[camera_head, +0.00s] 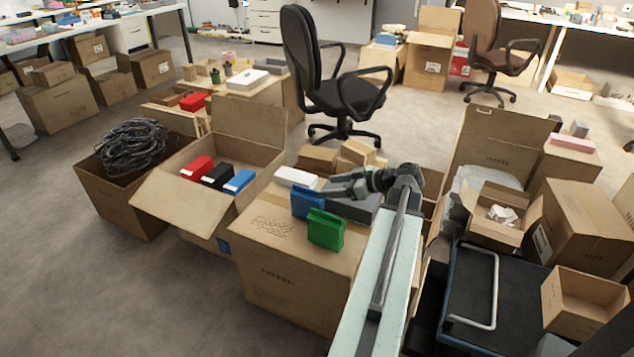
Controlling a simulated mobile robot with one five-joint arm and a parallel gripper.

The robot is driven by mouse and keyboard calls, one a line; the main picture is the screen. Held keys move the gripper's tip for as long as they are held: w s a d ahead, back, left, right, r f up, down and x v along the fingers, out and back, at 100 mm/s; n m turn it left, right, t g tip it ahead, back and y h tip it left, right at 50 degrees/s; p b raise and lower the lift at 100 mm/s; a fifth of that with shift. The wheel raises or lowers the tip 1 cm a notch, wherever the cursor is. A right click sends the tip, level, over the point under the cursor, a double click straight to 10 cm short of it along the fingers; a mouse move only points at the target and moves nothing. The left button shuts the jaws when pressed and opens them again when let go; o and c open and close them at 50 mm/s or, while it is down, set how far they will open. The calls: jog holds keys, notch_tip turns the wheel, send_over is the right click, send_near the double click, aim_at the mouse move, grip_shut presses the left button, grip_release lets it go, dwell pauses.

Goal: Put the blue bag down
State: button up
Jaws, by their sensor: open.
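The blue bag (306,204) stands upright on top of a closed carton (268,235), just behind and left of a green bag (325,230). My gripper (330,189) is open at the end of my arm, which reaches in from the lower right. Its fingertips are right beside the blue bag's upper right edge. I cannot tell whether they touch it. Another blue item (239,181) lies in the open carton to the left.
A white box (295,177) and a dark grey box (352,208) sit behind on the same carton. The open carton (180,207) at left also holds red and black items. A black office chair (335,85) stands behind. A dark cart (470,290) is at right.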

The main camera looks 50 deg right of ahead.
aim_at(316, 195)
jog(key=shift+v, duration=1.1)
jog(key=shift+d+f, duration=0.15)
jog(key=shift+c, duration=1.1)
jog(key=w+f+g, duration=0.1)
jog(key=w+f, duration=0.1)
jog(key=w+a+f+g, duration=0.1)
jog(key=w+f, duration=0.1)
jog(key=w+f+g, duration=0.1)
jog(key=w+f, duration=0.1)
jog(key=w, duration=0.1)
jog(key=shift+a+f+g+h, duration=0.2)
jog(key=shift+f+g+h, duration=0.05)
jog(key=shift+g+h, duration=0.05)
jog(key=shift+w+a, duration=0.1)
jog(key=shift+w, duration=0.05)
jog(key=b+x, duration=0.3)
jog(key=x, duration=0.2)
jog(key=shift+s+a+f+b, duration=0.1)
jog(key=shift+s+f+b, duration=0.1)
jog(key=shift+b, duration=0.1)
jog(key=shift+w, duration=0.2)
jog(key=shift+r, duration=0.2)
grip_shut()
